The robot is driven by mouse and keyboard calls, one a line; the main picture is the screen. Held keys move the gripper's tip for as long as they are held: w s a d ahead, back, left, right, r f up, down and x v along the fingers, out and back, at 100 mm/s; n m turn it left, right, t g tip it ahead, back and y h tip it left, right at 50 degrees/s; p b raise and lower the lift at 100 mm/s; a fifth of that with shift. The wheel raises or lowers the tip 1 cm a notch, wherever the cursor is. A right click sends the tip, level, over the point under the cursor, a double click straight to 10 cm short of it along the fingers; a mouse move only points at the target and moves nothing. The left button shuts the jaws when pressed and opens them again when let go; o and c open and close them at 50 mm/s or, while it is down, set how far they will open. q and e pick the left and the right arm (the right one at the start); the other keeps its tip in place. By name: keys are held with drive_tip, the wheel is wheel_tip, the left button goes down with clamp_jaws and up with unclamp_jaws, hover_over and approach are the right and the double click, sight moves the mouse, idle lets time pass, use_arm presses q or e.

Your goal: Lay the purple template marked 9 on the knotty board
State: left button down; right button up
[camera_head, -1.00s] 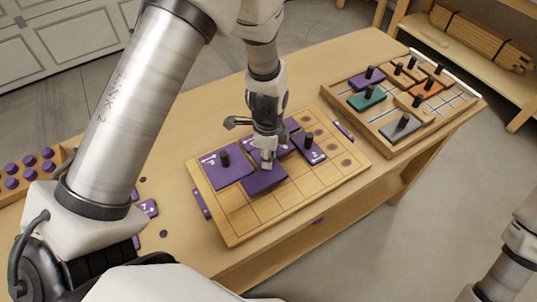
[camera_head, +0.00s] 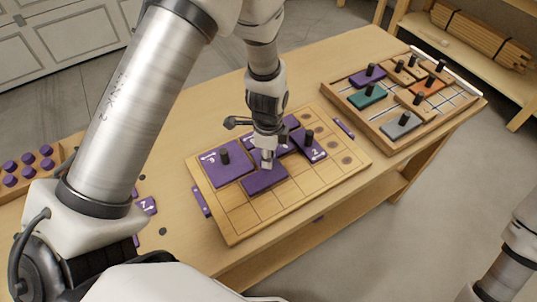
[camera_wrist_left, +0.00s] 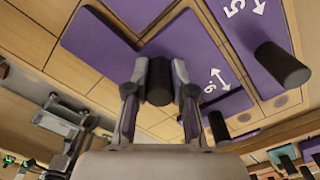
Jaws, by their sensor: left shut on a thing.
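My left gripper (camera_head: 266,162) is shut on the black knob (camera_wrist_left: 160,82) of a purple angled template (camera_head: 265,181), which also shows in the left wrist view (camera_wrist_left: 95,45). The template lies at or just above the knotty board (camera_head: 235,222), amid other purple pieces; I cannot tell whether it touches. A 9 mark (camera_wrist_left: 212,86) shows beside my fingers; the fingers partly hide which piece carries it. Purple templates with knobs stand on the board to the left (camera_head: 228,170) and right (camera_head: 314,153) of the gripper. My right gripper is out of view.
A wooden tray (camera_head: 385,140) of coloured knobbed pieces stands at the back right of the bench. A rack of purple pegs (camera_head: 28,170) is at the left. Small purple pieces (camera_head: 148,206) lie left of the board. The board's front squares are bare.

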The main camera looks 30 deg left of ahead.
use_arm(q)
drive_tip(key=shift+f, duration=0.2)
idle(0.6)
drive_tip(key=c, duration=0.5)
unclamp_jaws()
drive_tip(key=shift+r, duration=0.1)
wheel_tip(320, 180, up, 8)
drive_tip(key=p, duration=0.6)
